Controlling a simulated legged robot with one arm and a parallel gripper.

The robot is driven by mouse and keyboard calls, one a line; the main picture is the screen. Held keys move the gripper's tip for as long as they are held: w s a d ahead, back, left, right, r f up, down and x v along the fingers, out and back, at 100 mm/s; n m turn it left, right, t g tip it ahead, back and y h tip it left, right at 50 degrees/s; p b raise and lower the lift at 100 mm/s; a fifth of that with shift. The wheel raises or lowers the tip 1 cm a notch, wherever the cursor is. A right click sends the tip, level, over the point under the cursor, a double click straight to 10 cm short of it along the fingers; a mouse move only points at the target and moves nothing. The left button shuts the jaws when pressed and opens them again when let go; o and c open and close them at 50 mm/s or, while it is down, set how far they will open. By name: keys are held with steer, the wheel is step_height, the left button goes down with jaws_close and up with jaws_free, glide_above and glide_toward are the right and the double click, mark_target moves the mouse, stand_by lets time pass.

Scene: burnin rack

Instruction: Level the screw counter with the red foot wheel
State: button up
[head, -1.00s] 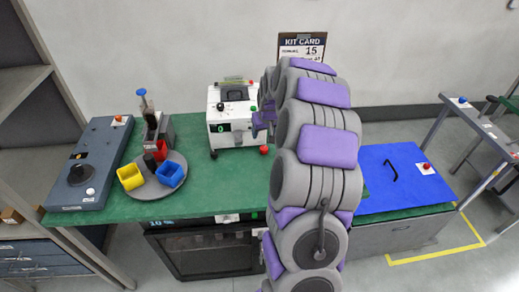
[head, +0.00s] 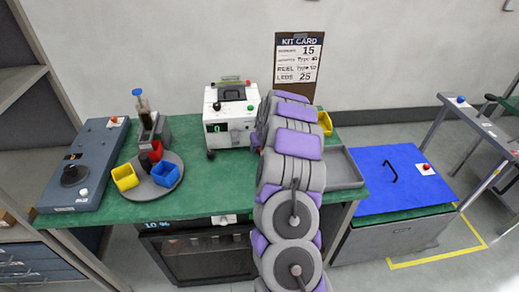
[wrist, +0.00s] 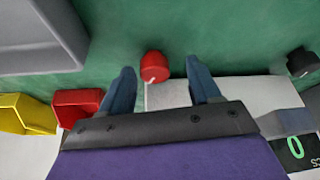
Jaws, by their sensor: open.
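The white screw counter (head: 230,122) stands on the green bench in the head view, with a dark foot at its front left corner. Its display reads 0 in the wrist view (wrist: 294,148). The red foot wheel (wrist: 153,67) shows in the wrist view at the counter's edge, with a pale mark on it. My arm hides it in the head view. My gripper (wrist: 160,72) is open, with its two blue-grey fingertips on either side of the wheel in the picture. I cannot tell whether they touch it. The gripper itself is hidden in the head view.
A grey tray (head: 342,169) lies right of my arm. A red bin (wrist: 72,106) and a yellow bin (wrist: 24,113) are near my gripper. A turntable (head: 154,187) with coloured bins and a dark blue panel (head: 84,165) stand to the left. Bench before the counter is clear.

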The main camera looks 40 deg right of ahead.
steer(key=shift+w+d+f, duration=0.2)
steer(key=shift+d+f, duration=0.2)
steer(key=shift+d, duration=0.2)
steer(key=shift+w+d+f, duration=0.2)
steer(key=shift+d+f, duration=0.2)
steer(key=shift+d, duration=0.2)
steer(key=shift+d+r, duration=0.15)
steer(key=shift+d, duration=0.05)
steer(key=shift+o, duration=0.2)
steer(key=shift+a, duration=0.25)
steer(key=shift+s+a+r, duration=0.1)
steer(key=shift+a+r, duration=0.1)
steer(key=shift+a, duration=0.45)
steer(key=shift+a+r, duration=0.2)
steer(key=shift+a, duration=0.4)
steer(key=c, duration=0.4)
steer(key=shift+d+f, duration=0.1)
steer(key=shift+d, duration=0.55)
steer(key=c, duration=0.5)
steer(key=shift+d, duration=0.1)
steer(key=shift+c, duration=0.7)
steer(key=shift+a, duration=0.2)
